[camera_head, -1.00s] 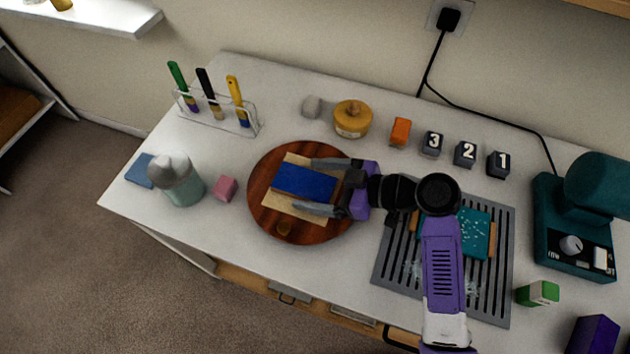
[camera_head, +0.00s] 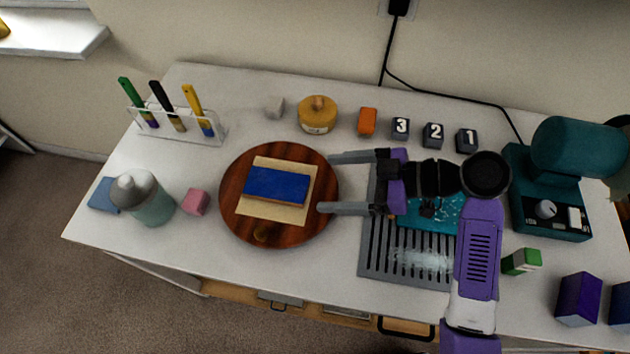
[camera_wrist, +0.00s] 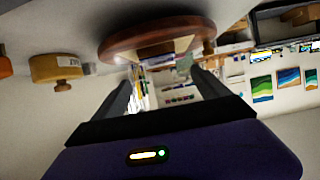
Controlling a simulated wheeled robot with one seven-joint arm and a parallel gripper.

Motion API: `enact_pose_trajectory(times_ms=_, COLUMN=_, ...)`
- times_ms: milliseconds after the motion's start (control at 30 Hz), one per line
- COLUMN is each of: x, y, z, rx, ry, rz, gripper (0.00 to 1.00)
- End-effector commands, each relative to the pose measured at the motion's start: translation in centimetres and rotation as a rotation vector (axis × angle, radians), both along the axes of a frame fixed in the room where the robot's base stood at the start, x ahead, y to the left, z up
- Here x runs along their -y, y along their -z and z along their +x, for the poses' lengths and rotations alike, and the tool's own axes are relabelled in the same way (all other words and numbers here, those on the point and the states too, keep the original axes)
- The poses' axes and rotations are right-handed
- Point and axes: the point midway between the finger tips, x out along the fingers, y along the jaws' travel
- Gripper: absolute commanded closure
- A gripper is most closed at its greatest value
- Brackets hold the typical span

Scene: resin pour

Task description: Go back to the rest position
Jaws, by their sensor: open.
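My gripper (camera_head: 342,184) is open and empty in the head view. Its fingertips point left, at the right rim of a round wooden board (camera_head: 232,209). A blue block (camera_head: 276,186) lies on a tan sheet (camera_head: 254,211) on that board, clear of the fingers. In the wrist view, my two fingers (camera_wrist: 164,86) are spread apart with nothing between them. The board's edge (camera_wrist: 150,42) shows above them there. My arm stretches over a grey slotted rack (camera_head: 385,265) and partly hides a teal piece (camera_head: 418,243) on it.
A grey-capped bottle (camera_head: 150,207) and pink cube (camera_head: 195,201) stand left of the board. A yellow pot (camera_head: 317,115), orange block (camera_head: 367,121) and numbered blocks (camera_head: 433,134) line the back. A teal machine (camera_head: 545,205) and green block (camera_head: 521,262) are at the right.

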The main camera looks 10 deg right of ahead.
Motion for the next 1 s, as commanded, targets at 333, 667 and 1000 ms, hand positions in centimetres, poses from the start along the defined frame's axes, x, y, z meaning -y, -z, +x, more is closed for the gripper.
enact_pose_trajectory(times_ms=333, x=1.1, y=-0.5, z=-0.4, rx=-0.001, ry=0.001, rz=-0.001, gripper=0.15)
enact_pose_trajectory(times_ms=667, x=1.1, y=-0.5, z=-0.4, rx=0.0, ry=0.001, rz=-0.001, gripper=0.15)
enact_pose_trajectory(times_ms=1000, x=3.8, y=-2.1, z=5.4, rx=-0.052, ry=0.339, rz=0.07, gripper=0.15)
